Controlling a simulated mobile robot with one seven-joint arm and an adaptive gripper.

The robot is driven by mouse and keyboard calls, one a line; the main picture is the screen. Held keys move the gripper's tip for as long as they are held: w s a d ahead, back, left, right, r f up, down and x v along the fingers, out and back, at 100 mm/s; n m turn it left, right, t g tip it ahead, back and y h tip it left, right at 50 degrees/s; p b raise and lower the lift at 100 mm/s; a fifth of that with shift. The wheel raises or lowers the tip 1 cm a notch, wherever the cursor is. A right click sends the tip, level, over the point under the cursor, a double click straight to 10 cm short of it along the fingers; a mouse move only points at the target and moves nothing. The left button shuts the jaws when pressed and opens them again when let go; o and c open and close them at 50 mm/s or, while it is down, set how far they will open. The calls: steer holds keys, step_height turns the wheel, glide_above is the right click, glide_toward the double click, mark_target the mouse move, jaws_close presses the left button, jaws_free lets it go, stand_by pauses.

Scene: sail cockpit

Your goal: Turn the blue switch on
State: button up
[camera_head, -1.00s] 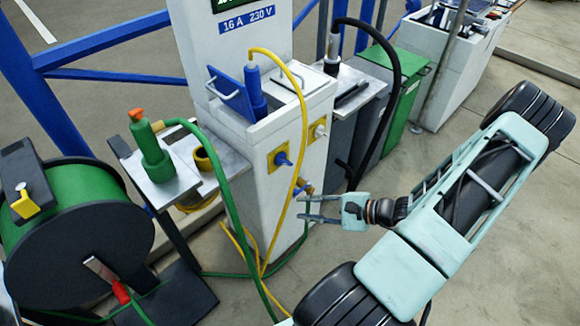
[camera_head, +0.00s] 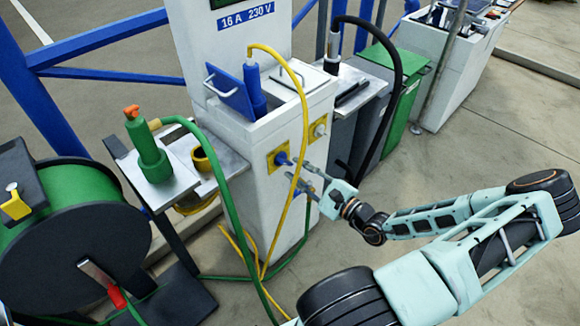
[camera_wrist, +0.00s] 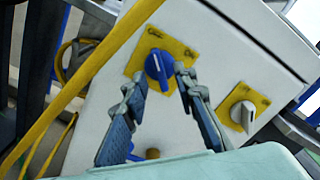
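The blue switch (camera_head: 283,158) is a rotary knob on a yellow plate on the front of the white power pedestal (camera_head: 262,215). In the wrist view the blue switch (camera_wrist: 158,68) has a pale pointer line along it and sits just beyond the fingertips. My gripper (camera_head: 300,168) is in front of the switch; its fingers are apart. In the wrist view my gripper (camera_wrist: 160,78) is open, with one finger on each side of the knob's lower part. I cannot tell whether either fingertip touches it.
A similar white switch (camera_wrist: 243,114) on its own yellow plate is to the right. A yellow cable (camera_wrist: 85,80) hangs in front of the pedestal on the left. A green hose (camera_head: 225,195) and a hose reel (camera_head: 75,230) stand farther left.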

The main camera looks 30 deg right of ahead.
mark_target(288, 164)
steer(key=shift+x, duration=1.65)
steer(key=shift+c, duration=0.2)
jaws_close()
